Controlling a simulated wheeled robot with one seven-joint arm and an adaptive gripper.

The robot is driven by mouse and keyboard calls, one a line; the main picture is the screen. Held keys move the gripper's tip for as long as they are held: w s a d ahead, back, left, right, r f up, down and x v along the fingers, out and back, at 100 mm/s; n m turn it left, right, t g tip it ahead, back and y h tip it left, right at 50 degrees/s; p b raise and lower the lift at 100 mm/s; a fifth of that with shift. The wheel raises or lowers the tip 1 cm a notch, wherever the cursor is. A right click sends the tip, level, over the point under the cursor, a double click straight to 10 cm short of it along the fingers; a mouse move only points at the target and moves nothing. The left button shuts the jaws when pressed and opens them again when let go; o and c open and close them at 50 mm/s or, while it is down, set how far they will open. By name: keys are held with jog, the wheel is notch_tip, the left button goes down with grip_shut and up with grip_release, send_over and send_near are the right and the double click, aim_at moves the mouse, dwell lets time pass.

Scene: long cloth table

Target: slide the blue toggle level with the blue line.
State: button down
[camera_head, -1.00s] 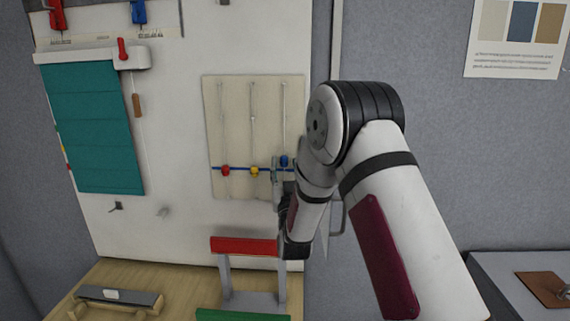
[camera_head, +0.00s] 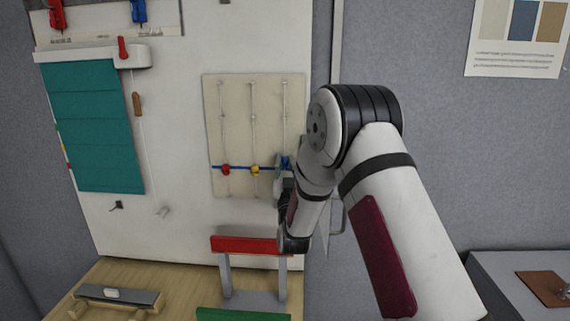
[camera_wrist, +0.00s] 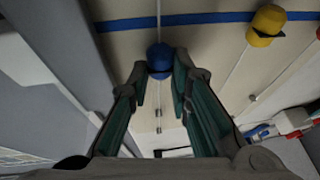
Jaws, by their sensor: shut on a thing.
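The blue toggle (camera_wrist: 159,60) is between the two fingertips of my gripper (camera_wrist: 163,75) in the wrist view, and the fingers are shut on it. The blue line (camera_wrist: 205,18) crosses the panel a short way from the toggle. In the head view the blue toggle (camera_head: 286,161) is on the rightmost slot, slightly above the blue line (camera_head: 240,168). My gripper (camera_head: 281,172) and arm partly cover this corner of the panel.
The yellow toggle (camera_head: 255,170) and red toggle (camera_head: 225,169) sit at the blue line on the other slots of the cream panel (camera_head: 238,120). A red-topped stand (camera_head: 245,245) is below. A teal blind (camera_head: 95,130) hangs at left.

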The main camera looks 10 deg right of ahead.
notch_tip(320, 180, down, 3)
jog(key=shift+b, duration=0.3)
jog(key=c, duration=1.4)
grip_release()
jog(key=shift+c, duration=0.2)
jog(key=v, duration=1.2)
